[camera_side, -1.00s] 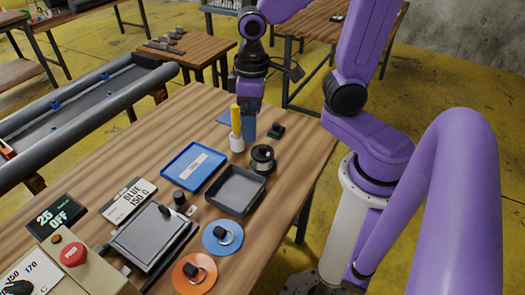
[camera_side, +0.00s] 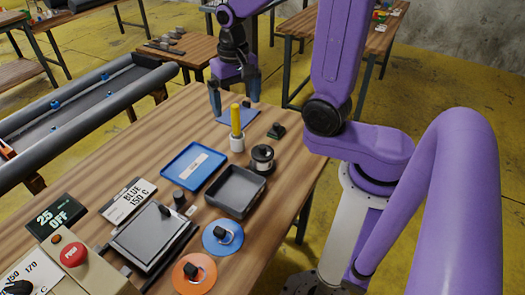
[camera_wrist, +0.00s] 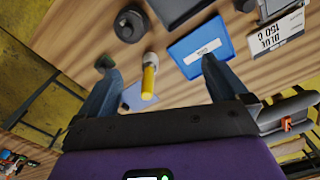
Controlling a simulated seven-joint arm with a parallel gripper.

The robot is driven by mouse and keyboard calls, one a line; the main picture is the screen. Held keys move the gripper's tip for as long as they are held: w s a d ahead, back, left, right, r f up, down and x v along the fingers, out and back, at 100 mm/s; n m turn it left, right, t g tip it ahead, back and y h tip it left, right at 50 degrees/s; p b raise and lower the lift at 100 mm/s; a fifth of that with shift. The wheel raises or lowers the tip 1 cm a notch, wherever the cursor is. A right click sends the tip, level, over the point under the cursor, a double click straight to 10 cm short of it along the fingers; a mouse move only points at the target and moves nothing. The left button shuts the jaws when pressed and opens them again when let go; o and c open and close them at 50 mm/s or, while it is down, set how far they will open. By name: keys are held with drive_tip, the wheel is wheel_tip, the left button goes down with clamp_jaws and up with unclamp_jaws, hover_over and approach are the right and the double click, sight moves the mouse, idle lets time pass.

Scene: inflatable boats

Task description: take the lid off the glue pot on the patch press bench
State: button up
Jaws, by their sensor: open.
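The glue pot (camera_side: 262,160) appears to be the small dark round pot with a pale band on the wooden bench. Its black lid (camera_side: 262,152) sits on top. In the wrist view the lid (camera_wrist: 131,24) shows from above, with a raised round middle, at the upper left. My gripper (camera_side: 234,95) is open and empty above the bench's far end, farther back and to the left of the pot. In the wrist view its fingers (camera_wrist: 158,68) are spread wide, and the pot lies beyond them, nearer the left finger.
A small dark block (camera_side: 276,131) sits behind the pot, near the right edge.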

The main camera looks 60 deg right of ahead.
drive_tip(key=d+m, duration=0.3)
drive_tip(key=m, duration=0.5)
hover_over(262, 146)
drive_tip(key=f, duration=1.2)
drive_tip(key=shift+s+d+f, duration=0.1)
drive_tip(key=shift+s+f, duration=0.05)
drive_tip(key=shift+s, duration=0.1)
drive_tip(key=shift+w+f, duration=0.15)
drive_tip(key=shift+f, duration=2.75)
drive_tip(key=c, duration=1)
